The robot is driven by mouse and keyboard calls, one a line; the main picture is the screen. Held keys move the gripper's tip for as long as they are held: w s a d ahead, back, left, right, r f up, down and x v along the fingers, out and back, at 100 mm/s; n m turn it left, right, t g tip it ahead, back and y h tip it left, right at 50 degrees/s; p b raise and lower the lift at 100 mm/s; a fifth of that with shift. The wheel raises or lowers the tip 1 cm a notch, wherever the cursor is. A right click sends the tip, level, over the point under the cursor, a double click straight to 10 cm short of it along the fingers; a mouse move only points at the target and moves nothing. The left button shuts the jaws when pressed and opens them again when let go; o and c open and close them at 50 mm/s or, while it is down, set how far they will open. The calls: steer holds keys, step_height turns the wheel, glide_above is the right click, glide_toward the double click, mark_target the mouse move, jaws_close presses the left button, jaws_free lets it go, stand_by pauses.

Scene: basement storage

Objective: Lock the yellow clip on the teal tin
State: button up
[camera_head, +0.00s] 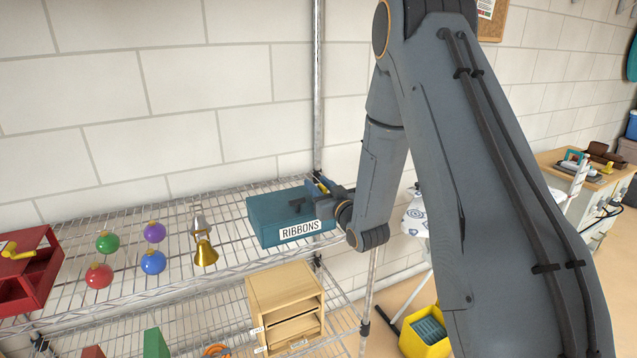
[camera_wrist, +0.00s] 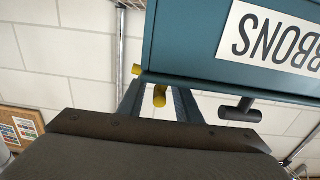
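The teal tin (camera_head: 278,207) with a "RIBBONS" label sits on the wire shelf. It also shows upside down at the top of the wrist view (camera_wrist: 200,50). A dark T-shaped knob (camera_wrist: 240,110) stands out from its front. The yellow clip (camera_wrist: 160,95) is at the tin's end; a second yellow piece (camera_wrist: 137,70) shows beside it at the tin's corner. My gripper (camera_wrist: 158,98) is at the tin's right end, with its fingers apart on either side of the clip. I cannot tell whether either finger touches it. In the head view my wrist hides most of the clip.
A shelf post (camera_head: 317,90) stands just behind the tin. Left on the shelf are bells (camera_head: 205,253), several coloured balls (camera_head: 153,262) and a red box (camera_head: 35,275). A wooden drawer unit (camera_head: 285,300) is below. A yellow bin (camera_head: 425,335) stands on the floor.

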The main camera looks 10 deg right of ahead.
steer(key=shift+w, duration=0.2)
steer(key=shift+c, duration=0.3)
jaws_close()
steer(key=shift+a+f+n+b, duration=0.25)
steer(key=shift+n+b, duration=0.25)
steer(key=shift+b, duration=0.25)
steer(key=shift+f+n+b, duration=0.15)
steer(key=shift+n+b, duration=0.35)
steer(key=shift+n, duration=0.2)
steer(key=shift+o, duration=0.3)
jaws_free()
